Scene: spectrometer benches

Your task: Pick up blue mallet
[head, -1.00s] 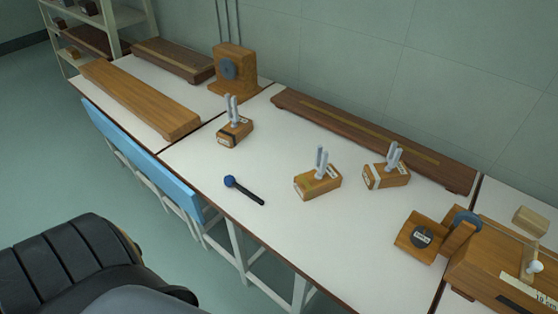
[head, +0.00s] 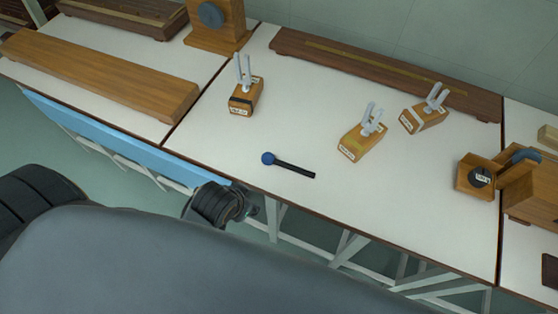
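The blue mallet lies on the white table, its round blue head (head: 268,158) at the left and its dark handle (head: 296,170) pointing right and slightly toward the table's front edge. It lies alone, with nothing touching it. A dark part of my arm shows at the table's front edge, left of and below the mallet, apart from it. No gripper fingers can be made out in the head view.
Three tuning forks on wooden boxes stand on the table: one behind the mallet (head: 246,92), two to its right (head: 361,140) (head: 424,117). A long dark board (head: 380,72) lies along the back. A wooden device (head: 480,177) stands at the right. White tabletop (head: 215,140) around the mallet is clear.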

